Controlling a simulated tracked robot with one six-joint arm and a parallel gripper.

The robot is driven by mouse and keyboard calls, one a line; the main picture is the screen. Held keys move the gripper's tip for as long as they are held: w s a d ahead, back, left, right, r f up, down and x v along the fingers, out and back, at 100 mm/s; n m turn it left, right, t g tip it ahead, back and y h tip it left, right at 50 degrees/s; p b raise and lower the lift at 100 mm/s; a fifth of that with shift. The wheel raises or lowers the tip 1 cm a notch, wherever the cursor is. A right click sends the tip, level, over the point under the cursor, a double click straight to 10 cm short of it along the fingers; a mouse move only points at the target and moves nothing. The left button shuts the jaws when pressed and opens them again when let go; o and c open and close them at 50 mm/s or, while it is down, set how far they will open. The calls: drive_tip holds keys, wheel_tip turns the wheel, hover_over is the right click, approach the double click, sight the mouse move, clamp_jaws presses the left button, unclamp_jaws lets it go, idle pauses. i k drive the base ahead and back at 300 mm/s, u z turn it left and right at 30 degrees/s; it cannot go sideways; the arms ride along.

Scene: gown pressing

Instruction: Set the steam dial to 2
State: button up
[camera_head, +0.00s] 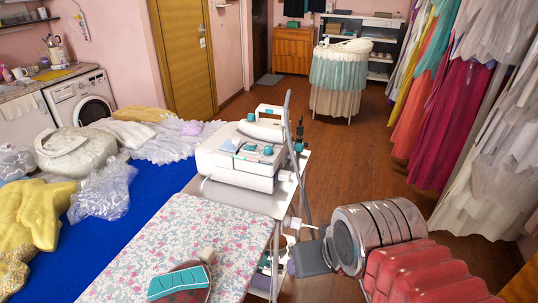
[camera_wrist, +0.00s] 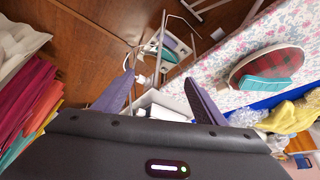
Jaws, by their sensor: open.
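The white steam station (camera_head: 238,158) stands at the far end of the floral ironing board (camera_head: 185,240), with small teal controls (camera_head: 268,150) on its top front. Which control is the steam dial, and its setting, is too small to read. In the wrist view my gripper (camera_wrist: 160,77) is open, its two dark fingers spread wide with nothing between their tips. A white box-like body (camera_wrist: 160,104), probably the station, shows partly behind the fingers, its lower part hidden by my gripper's body. I cannot tell whether the fingers are touching it.
A blue table (camera_head: 105,245) with heaped clothes is at left. A grey hose (camera_head: 290,125) rises beside the station. Hanging gowns (camera_head: 455,115) line the right; the wooden floor between is open.

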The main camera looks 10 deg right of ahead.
sight(268, 149)
drive_tip(key=k, duration=1)
drive_tip(key=z, duration=0.25)
drive_tip(key=i, duration=1.5)
drive_tip(key=u, duration=0.45)
